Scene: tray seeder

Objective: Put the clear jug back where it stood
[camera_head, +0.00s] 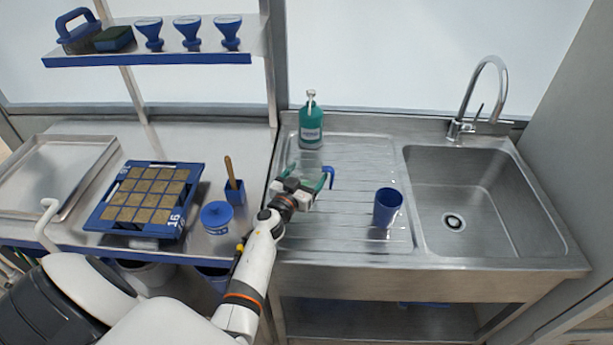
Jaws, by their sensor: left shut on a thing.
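My left gripper (304,187) reaches in from the lower left over the left part of the sink unit's ribbed drainboard (362,160). It is shut on the clear jug (309,162), which is see-through and hard to make out behind the fingers. A blue curved part (329,173), which looks like the jug's handle, shows at the right of the fingers. I cannot tell whether the jug's base touches the drainboard. My right gripper is not in view.
A green bottle (311,127) stands just behind the jug. A blue cup (387,207) stands to the right, before the sink basin (465,195). Left are a blue tub (216,217), a holder (235,193) and a seed tray (108,218). The drainboard's middle is clear.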

